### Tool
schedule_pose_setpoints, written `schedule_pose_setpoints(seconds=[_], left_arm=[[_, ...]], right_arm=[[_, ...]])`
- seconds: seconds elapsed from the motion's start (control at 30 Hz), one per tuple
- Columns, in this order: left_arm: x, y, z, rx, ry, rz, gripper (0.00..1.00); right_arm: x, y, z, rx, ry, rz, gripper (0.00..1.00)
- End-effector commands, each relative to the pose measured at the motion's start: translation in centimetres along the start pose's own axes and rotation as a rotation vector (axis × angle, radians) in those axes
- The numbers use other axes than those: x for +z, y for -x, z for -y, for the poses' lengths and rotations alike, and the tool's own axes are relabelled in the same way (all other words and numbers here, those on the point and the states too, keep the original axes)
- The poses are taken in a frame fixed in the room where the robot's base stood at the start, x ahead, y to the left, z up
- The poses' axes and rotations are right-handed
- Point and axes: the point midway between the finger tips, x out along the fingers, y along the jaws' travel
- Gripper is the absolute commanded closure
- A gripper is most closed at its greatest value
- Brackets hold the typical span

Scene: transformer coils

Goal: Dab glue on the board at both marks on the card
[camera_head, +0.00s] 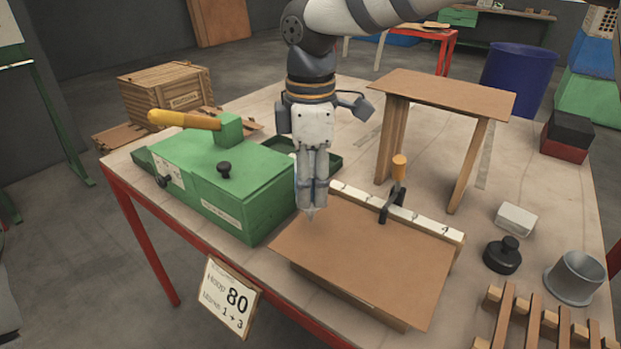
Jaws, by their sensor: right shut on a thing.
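The brown board (365,258) lies near the front edge of the table. A pale strip with small marks (427,223) runs along its back edge, and a dark clamp with an orange handle (398,170) stands on the strip. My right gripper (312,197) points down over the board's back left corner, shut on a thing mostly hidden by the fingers. Only a small pale pointed tip shows below; I cannot tell whether it touches the board. My left gripper is out of view.
A green box (228,182) with a yellow-handled lever stands left of my gripper. A brown stand (445,94) rises behind the board. A white block (515,219), a black knob (503,255), a grey cup (575,278) and a wooden rack (530,320) are at right.

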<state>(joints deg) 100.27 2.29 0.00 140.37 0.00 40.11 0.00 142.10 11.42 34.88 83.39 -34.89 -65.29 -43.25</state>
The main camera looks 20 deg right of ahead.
Motion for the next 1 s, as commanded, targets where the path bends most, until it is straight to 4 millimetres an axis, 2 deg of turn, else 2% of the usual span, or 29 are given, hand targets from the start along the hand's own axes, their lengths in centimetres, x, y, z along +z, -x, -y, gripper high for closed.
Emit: schedule_pose_setpoints(seconds=[1.0], left_arm=[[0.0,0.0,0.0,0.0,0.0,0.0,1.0]], right_arm=[[-0.01,-0.77,0.0,0.0,0.0,0.0,0.92]])
